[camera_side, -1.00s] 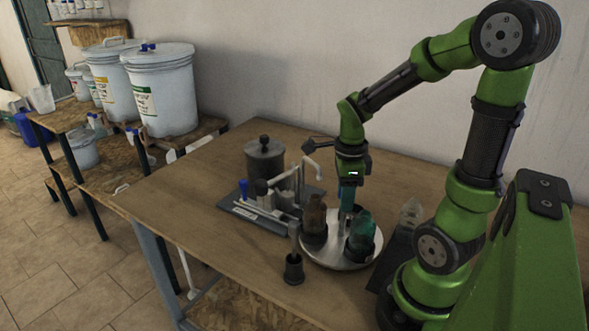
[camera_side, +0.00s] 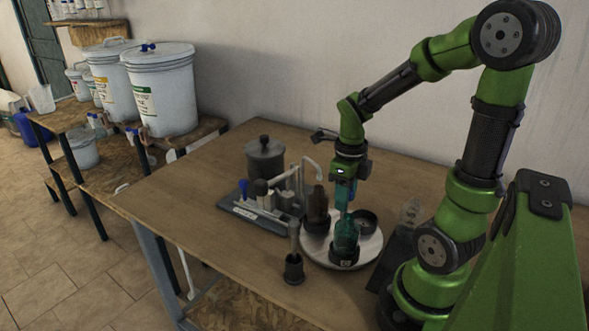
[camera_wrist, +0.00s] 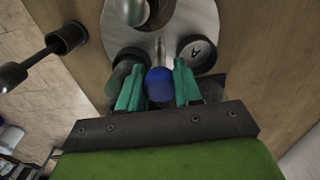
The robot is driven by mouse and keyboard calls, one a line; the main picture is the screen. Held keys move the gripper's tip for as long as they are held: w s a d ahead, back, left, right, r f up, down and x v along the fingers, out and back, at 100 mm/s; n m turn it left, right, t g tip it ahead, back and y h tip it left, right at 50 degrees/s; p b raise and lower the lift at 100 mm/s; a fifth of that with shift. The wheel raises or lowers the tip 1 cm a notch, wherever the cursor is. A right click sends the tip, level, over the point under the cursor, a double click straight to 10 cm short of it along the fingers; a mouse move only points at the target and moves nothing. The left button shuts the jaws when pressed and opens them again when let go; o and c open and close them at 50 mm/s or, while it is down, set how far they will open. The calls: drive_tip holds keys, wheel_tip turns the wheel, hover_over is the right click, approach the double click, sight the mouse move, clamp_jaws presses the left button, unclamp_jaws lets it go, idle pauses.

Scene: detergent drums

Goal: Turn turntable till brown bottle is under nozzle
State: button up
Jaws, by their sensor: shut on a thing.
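The round pale turntable (camera_side: 372,248) stands on the wooden table and carries several dark holders. The brown bottle (camera_side: 317,207) stands upright in one, at the turntable's back left. The nozzle (camera_side: 312,163) of a white bent pipe ends close to the bottle's top in the side view; I cannot tell whether they line up in depth. A green bottle (camera_side: 346,236) stands at the front. My gripper (camera_side: 345,192) points down over the turntable. In the wrist view its teal fingers (camera_wrist: 159,88) are shut on a blue knob (camera_wrist: 160,84). The turntable's metal face (camera_wrist: 190,18) shows beyond.
One holder (camera_side: 364,222) at the right is empty. A grey filling stand (camera_side: 278,222) with a lidded pot (camera_side: 265,158) stands behind left. A dark cup (camera_side: 293,268) with an upright tool is near the table's front. White drums (camera_side: 162,95) stand on the left bench.

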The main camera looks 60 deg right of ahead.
drive_tip(key=o, duration=0.9)
drive_tip(key=shift+r, duration=3.5)
